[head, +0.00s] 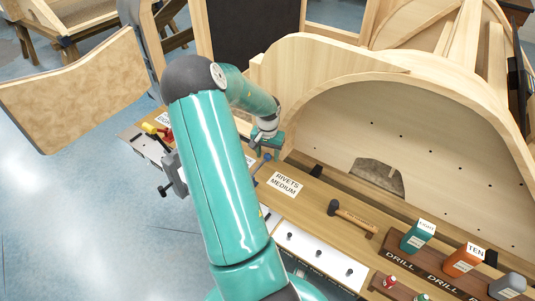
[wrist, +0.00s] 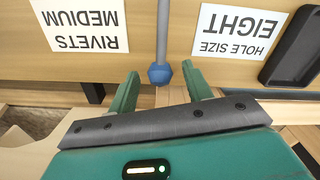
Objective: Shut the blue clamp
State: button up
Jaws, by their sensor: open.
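The blue clamp shows in the wrist view as a blue knob (wrist: 160,75) on the end of a grey bar, at the top centre. In the head view a small blue part of the clamp (head: 265,157) shows just below my gripper (head: 263,145), beside the wooden bench. My gripper is open in the wrist view (wrist: 159,82), with one green finger on each side of the knob. The knob lies between or just beyond the fingertips, with gaps on both sides. I cannot tell the depth exactly. The clamp's jaws are hidden.
A "Rivets medium" card (head: 285,183) and a "Hole size eight" card (wrist: 240,30) lie near the clamp. A hammer (head: 350,214) and a drill rack (head: 385,250) are to the right. A large curved wooden frame (head: 410,125) rises behind the bench.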

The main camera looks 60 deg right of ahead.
jog(key=shift+f, duration=0.1)
grip_shut()
